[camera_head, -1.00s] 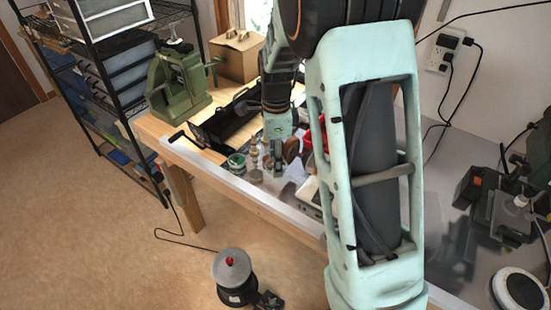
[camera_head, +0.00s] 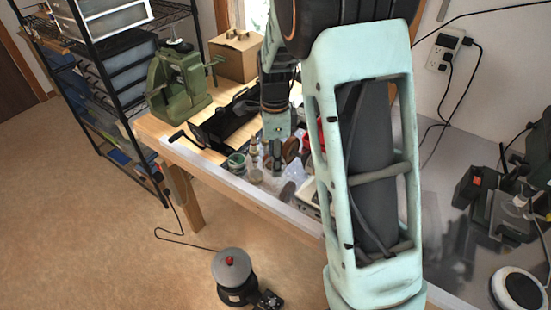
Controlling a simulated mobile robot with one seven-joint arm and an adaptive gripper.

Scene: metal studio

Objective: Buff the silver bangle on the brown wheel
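My arm reaches over the workbench from the right, and its end hangs down above the small items near the bench's front edge. My gripper (camera_head: 275,158) is small and dark here, and its fingers cannot be made out clearly. A brown wheel (camera_head: 291,149) shows just right of my gripper, partly covered by my arm. A grey disc (camera_head: 287,191) stands lower, near the front edge. I cannot pick out the silver bangle, so I cannot tell whether it is in my gripper. I cannot tell whether anything touches the wheel.
Small jars (camera_head: 236,163) stand left of my gripper. A black machine (camera_head: 222,125) and a green vise (camera_head: 180,82) are on the wooden bench (camera_head: 158,128). A cardboard box (camera_head: 237,57) is behind. A grey-lidded pot (camera_head: 232,268) stands on the floor.

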